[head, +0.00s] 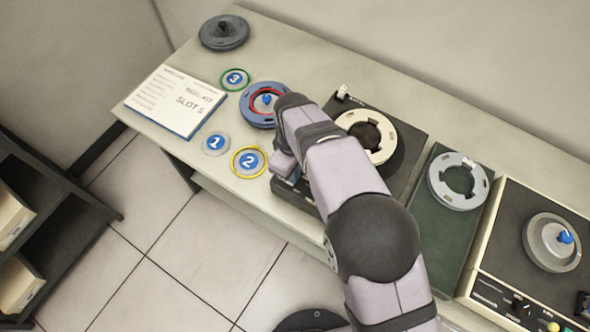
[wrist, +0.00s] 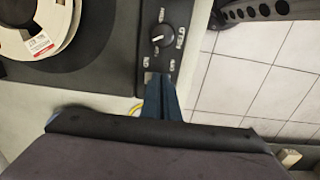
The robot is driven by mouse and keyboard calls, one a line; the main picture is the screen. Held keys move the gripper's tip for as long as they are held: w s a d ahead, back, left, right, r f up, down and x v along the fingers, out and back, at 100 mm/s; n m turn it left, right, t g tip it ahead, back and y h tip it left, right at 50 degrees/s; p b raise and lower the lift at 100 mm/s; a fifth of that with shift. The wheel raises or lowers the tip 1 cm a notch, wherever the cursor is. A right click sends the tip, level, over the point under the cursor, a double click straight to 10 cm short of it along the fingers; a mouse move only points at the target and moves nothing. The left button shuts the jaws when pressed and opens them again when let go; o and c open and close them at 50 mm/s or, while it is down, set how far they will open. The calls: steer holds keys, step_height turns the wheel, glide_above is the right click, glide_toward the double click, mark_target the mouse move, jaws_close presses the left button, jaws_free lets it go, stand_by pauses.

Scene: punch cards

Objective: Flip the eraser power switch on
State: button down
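The dark unit (head: 405,178) carrying a cream reel (head: 352,124) stands mid-bench, partly behind my arm. In the wrist view its front strip (wrist: 172,12) has a round dial (wrist: 162,35) with a white pointer line and white lettering. A small pale metal piece, perhaps the power switch (wrist: 149,76), shows at the near end of the strip, beside my fingertips; its position is unclear. My gripper (wrist: 163,80) points at this end, its two blue fingers together with only a thin line between them and nothing visible held.
A grey reel (head: 458,181) lies on a green panel to the right, and a unit with a blue-knobbed reel (head: 552,242) stands beyond it. Tiled floor (wrist: 262,85) lies past the bench edge.

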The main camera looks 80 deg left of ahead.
steer(key=shift+r+p, duration=0.5)
steer(key=shift+r, duration=0.1)
step_height(320, 180, up, 4)
steer(key=p, duration=0.2)
steer(key=shift+f+p, duration=0.1)
steer(key=shift+p, duration=0.3)
steer(key=shift+r+b, duration=0.35)
steer(key=shift+b, duration=0.7)
step_height(320, 180, up, 8)
steer(key=b, duration=0.2)
steer(key=shift+r, duration=0.2)
steer(key=a+b, duration=0.1)
steer(key=b, duration=0.2)
steer(key=shift+w+a, duration=0.1)
steer(key=shift+w, duration=0.3)
